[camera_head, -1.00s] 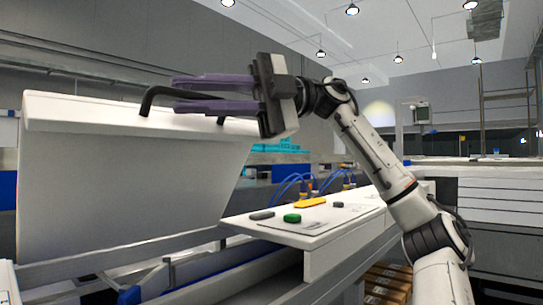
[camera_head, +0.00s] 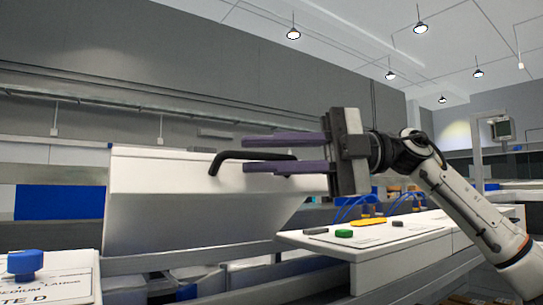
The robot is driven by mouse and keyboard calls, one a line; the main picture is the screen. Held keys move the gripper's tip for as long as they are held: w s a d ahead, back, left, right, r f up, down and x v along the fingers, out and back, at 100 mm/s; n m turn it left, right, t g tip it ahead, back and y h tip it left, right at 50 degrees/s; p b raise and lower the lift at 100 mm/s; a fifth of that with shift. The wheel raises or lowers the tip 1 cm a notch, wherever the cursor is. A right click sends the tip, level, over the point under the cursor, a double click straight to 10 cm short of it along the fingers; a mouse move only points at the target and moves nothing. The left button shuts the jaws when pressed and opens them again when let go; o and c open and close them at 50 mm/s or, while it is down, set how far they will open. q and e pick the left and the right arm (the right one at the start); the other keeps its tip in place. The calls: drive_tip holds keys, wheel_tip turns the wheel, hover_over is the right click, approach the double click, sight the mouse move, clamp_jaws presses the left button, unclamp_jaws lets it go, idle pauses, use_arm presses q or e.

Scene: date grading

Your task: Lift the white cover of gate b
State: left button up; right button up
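The white cover (camera_head: 190,205) stands tilted in the middle left, its broad face toward me and its lower edge by the rails. A bent black handle (camera_head: 232,156) sits along its upper edge. My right gripper (camera_head: 246,154) comes in from the right, with one purple finger above the handle bar and one below it. No label on this cover can be read. My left gripper is not in view.
A white panel (camera_head: 397,236) with a green button (camera_head: 344,233), a yellow part (camera_head: 369,221) and blue cables stands right of the cover. At the lower left is a labelled white panel (camera_head: 60,284) with a blue knob (camera_head: 24,264). Metal rails run below.

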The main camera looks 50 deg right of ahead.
drive_tip(key=shift+s+d, duration=0.2)
drive_tip(key=shift+d, duration=0.15)
drive_tip(key=b+v, duration=0.2)
drive_tip(key=v, duration=0.9)
idle(0.5)
idle(0.8)
